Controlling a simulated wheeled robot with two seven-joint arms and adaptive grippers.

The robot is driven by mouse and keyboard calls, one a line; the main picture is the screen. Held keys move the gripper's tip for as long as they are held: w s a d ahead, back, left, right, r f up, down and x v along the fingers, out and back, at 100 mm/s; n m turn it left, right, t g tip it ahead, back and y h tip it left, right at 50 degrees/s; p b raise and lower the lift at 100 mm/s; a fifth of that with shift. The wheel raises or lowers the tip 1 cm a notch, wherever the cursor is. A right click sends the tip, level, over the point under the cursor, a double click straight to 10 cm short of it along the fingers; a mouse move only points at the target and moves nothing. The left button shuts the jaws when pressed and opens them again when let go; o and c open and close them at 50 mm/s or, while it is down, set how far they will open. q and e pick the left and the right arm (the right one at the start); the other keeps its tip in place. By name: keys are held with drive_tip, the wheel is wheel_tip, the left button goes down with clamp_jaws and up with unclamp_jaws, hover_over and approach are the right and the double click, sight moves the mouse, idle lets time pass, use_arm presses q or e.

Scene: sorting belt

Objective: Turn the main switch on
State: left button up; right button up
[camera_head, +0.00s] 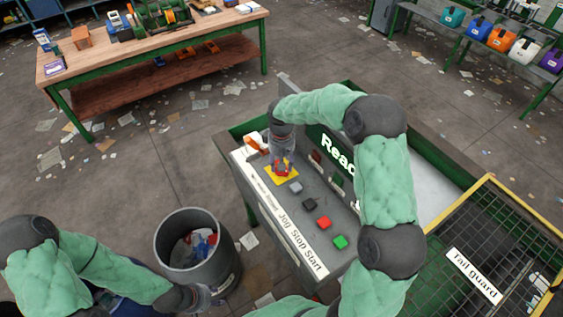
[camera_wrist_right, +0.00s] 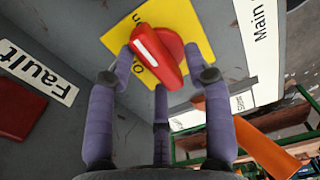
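The main switch is a red rotary handle on a yellow plate (camera_head: 284,171), at the far end of the grey control panel (camera_head: 262,190). In the right wrist view the red handle (camera_wrist_right: 158,57) lies diagonally across the yellow plate (camera_wrist_right: 112,42), whose lettering is partly covered. My right gripper (camera_wrist_right: 160,62) has its purple fingers spread around the handle, with a gap visible beside it on the right; firm contact cannot be made out. My left gripper (camera_head: 196,298) is low by the bin, far from the switch; its fingers are too unclear to read.
Grey, black, red and green buttons (camera_head: 340,242) run along the panel. An orange-and-white object (camera_head: 256,144) sits beside the switch. A grey bin (camera_head: 165,243) with scraps stands left of the panel. A yellow-framed tail guard (camera_head: 461,213) is at the right.

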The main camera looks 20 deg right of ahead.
drive_tip(key=shift+r, duration=0.1)
wheel_tip(320, 180, up, 12)
idle(0.6)
use_arm(q)
drive_tip(key=shift+s+a, duration=0.1)
use_arm(e)
drive_tip(key=shift+f, duration=0.2)
